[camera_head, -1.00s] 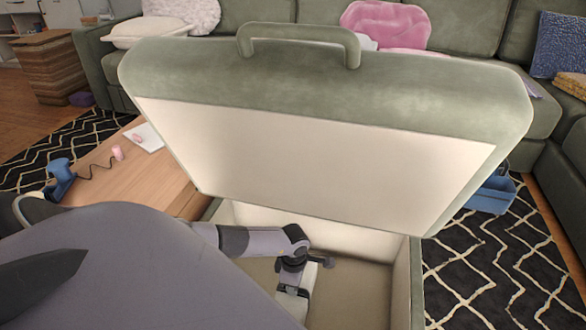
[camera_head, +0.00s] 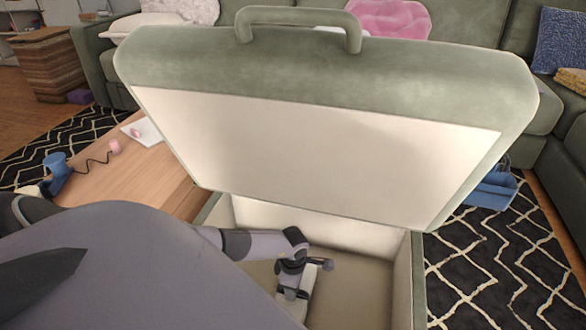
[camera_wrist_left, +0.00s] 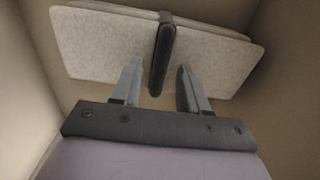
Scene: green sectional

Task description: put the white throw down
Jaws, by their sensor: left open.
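The white throw (camera_wrist_left: 90,45) shows in the left wrist view as a flat, folded pale bundle with a dark band (camera_wrist_left: 166,45) across its middle. It lies inside the storage ottoman (camera_head: 418,285), whose lid (camera_head: 320,155) stands raised in the head view. My left gripper (camera_wrist_left: 158,68) is open, one finger on each side of the dark band's lower end and close to the throw's near edge. I cannot tell whether the fingers touch it. In the head view my left arm reaches down into the ottoman; the throw is hard to make out there. My right gripper is not in view.
The raised lid with its loop handle (camera_head: 300,15) fills the middle of the head view. A wooden table (camera_head: 135,172) with small items is at left, a blue bin (camera_head: 490,192) at right. The green sofa (camera_head: 460,25) stands behind.

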